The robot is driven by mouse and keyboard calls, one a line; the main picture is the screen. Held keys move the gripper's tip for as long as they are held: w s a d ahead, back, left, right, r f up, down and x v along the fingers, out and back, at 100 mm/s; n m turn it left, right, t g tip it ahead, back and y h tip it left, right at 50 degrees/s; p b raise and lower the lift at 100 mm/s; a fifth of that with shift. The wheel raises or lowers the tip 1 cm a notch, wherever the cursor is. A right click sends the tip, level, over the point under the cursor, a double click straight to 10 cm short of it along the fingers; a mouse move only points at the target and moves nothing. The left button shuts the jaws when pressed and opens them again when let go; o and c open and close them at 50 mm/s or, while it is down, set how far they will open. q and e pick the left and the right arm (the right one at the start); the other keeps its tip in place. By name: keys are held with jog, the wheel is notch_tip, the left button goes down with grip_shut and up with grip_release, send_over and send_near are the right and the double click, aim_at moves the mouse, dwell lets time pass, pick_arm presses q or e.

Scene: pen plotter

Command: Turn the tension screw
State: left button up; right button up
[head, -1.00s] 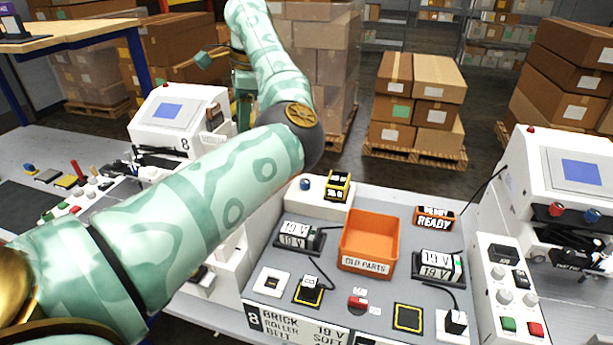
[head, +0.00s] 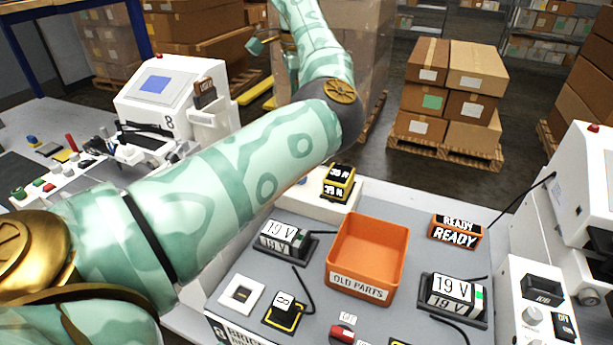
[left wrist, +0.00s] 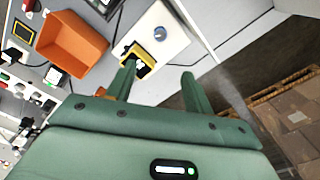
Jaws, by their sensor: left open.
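In the head view my left arm covers most or all of the knob. A yellow-and-black gauge (head: 339,182) sits on the same block (head: 318,207); it also shows in the left wrist view (left wrist: 146,66), partly behind a finger. My left gripper (left wrist: 157,86) is open, with nothing between its fingers. In that picture its fingertips lie below the knob, apart from it. My right gripper is in neither view.
An orange OLD PARTS bin (head: 367,255) stands beside the block, between two 19 V displays (head: 283,238) (head: 454,297). A READY sign (head: 456,231) is at the back right. Boxes on pallets (head: 446,95) stand on the floor behind the bench.

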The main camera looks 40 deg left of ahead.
pick_arm(q)
jog(key=f+b, duration=0.2)
jog(key=f, duration=0.4)
jog(key=f+b, duration=0.2)
jog(key=f, duration=0.5)
jog(key=f+b, duration=0.2)
jog(key=f, duration=0.4)
jog(key=shift+w+f, duration=0.25)
jog(key=shift+f, duration=0.1)
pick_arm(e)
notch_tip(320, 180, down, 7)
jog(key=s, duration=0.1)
pick_arm(q)
jog(key=c, duration=1)
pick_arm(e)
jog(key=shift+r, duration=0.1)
